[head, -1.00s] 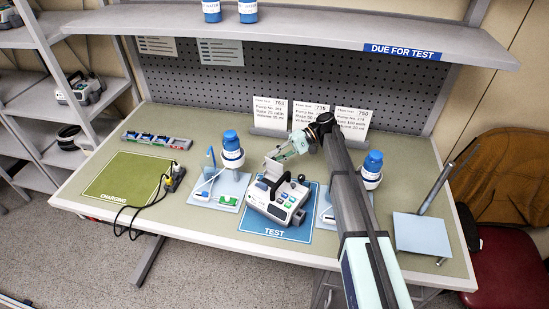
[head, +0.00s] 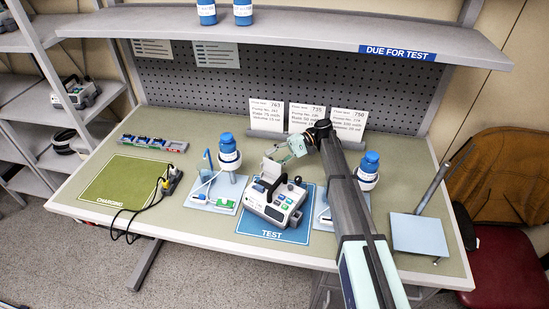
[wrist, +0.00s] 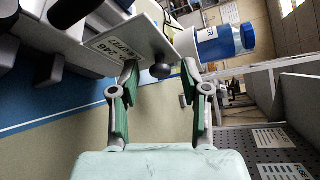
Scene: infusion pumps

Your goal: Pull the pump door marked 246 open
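The pump (head: 275,205) stands on the blue TEST mat (head: 262,233), with its light door panel (head: 271,170) raised at the back. In the wrist view the door (wrist: 150,35) is a pale plate with a label that reads 246 and a dark round knob (wrist: 160,71) near its edge. My gripper (head: 290,152) is behind the door in the head view. In the wrist view my gripper (wrist: 159,78) has its green fingers apart, one on each side of the knob. The left fingertip is close to the plate; I cannot tell whether it touches.
Blue-capped bottles on stands flank the pump, one left (head: 229,155) and one right (head: 368,168). Cards (head: 307,118) stand behind my gripper. The green CHARGING mat (head: 120,182) has free room. A pale plate (head: 419,234) with a post is at the right.

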